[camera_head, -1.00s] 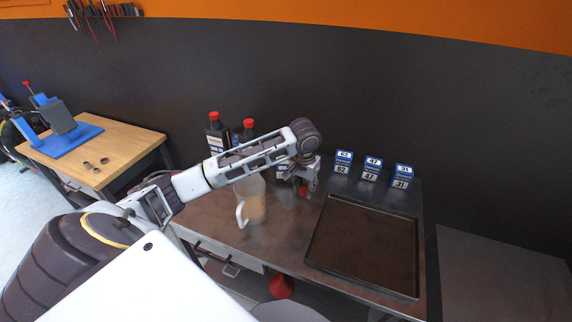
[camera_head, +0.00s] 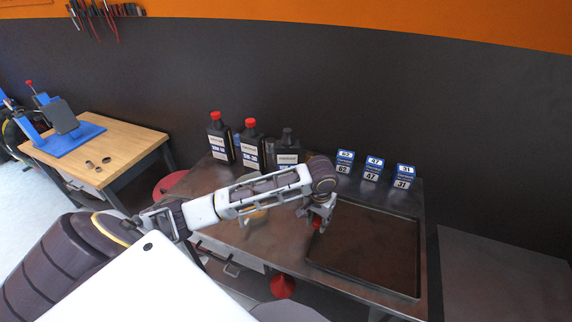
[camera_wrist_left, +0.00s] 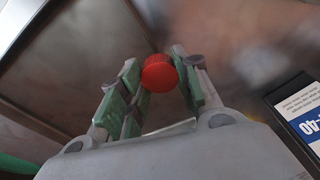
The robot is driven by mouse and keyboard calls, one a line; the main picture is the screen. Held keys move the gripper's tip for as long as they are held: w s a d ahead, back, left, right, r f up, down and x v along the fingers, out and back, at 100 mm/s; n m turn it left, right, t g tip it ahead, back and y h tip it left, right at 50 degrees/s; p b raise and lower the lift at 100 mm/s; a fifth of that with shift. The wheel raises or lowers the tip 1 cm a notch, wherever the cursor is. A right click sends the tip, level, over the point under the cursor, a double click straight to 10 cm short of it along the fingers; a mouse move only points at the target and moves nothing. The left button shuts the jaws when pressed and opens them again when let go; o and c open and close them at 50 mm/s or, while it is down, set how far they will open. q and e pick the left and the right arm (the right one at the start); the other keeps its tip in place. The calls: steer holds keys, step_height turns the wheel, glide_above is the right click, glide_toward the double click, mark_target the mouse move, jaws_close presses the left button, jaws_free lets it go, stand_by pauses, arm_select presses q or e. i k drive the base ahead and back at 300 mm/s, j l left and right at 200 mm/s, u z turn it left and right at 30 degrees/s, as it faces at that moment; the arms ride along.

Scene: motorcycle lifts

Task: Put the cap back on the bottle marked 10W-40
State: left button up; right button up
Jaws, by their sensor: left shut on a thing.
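My left gripper (camera_head: 318,217) is shut on a red cap (camera_head: 316,224) above the metal bench, by the left edge of the dark tray. In the left wrist view the red cap (camera_wrist_left: 160,73) sits between the fingertips of my left gripper (camera_wrist_left: 158,72). The black bottle without a cap (camera_head: 287,146) stands upright at the back of the bench, behind my left arm, which hides its lower part. A label ending in "-40" on a dark bottle (camera_wrist_left: 309,122) shows at the right edge of the left wrist view. My right gripper is not in view.
Two red-capped black bottles, a left one (camera_head: 219,141) and a middle one (camera_head: 250,147), stand beside the uncapped one. My arm mostly covers a jug (camera_head: 254,214). The tray (camera_head: 362,283) is empty. Numbered blue-and-white boxes (camera_head: 373,168) stand behind it. A red funnel (camera_head: 283,287) is below.

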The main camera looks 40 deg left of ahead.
mark_target(287, 149)
steer(key=k+j+u, duration=0.25)
steer(key=k+u, duration=0.15)
steer(key=u, duration=0.15)
steer(key=i+j, duration=0.1)
steer(key=j, duration=0.35)
steer(key=i+j, duration=0.1)
steer(key=j, duration=0.4)
steer(key=i+j+z, duration=0.1)
steer(key=j, duration=0.35)
